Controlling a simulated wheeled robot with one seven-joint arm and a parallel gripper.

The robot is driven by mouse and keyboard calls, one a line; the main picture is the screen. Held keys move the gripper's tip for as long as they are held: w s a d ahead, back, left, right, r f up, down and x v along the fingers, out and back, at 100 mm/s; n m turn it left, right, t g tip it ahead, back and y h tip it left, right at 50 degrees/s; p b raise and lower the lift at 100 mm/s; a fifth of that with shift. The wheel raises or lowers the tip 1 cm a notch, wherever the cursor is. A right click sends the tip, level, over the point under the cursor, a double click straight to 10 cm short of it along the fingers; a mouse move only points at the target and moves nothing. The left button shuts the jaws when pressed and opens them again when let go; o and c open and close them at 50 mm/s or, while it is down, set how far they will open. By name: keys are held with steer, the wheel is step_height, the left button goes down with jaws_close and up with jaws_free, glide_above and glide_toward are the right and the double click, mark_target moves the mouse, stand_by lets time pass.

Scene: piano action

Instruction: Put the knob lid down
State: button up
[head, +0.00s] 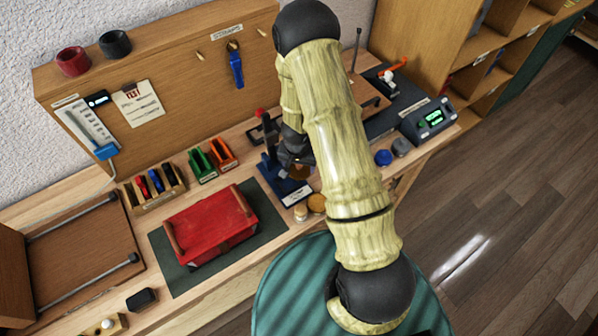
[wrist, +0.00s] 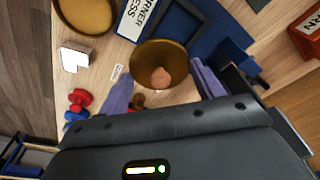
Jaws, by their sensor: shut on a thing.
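The knob lid (wrist: 158,58), a round brown disc with a paler knob, sits between the two purple fingers of my gripper (wrist: 161,86) in the wrist view. My gripper is shut on it. In the head view my gripper (head: 295,162) is at the blue corner press, partly hidden by my arm, and a brown bit of the lid (head: 300,173) shows below it. I cannot tell whether the lid touches anything underneath.
The blue corner press (head: 268,172) stands close by, and its label shows in the wrist view (wrist: 134,20). A round tan dish (head: 317,203) and a small pale jar (head: 300,213) are at the bench's front edge. A red box (head: 208,222) lies on a dark mat to the left.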

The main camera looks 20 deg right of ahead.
mark_target(299, 169)
steer(key=shift+f, duration=0.1)
steer(key=shift+f, duration=2)
steer(key=o, duration=1)
steer(key=shift+c, duration=0.2)
step_height(299, 169, up, 12)
steer(key=s, duration=0.1)
steer(key=shift+s+a+p, duration=0.3)
steer(key=shift+a+p, duration=0.1)
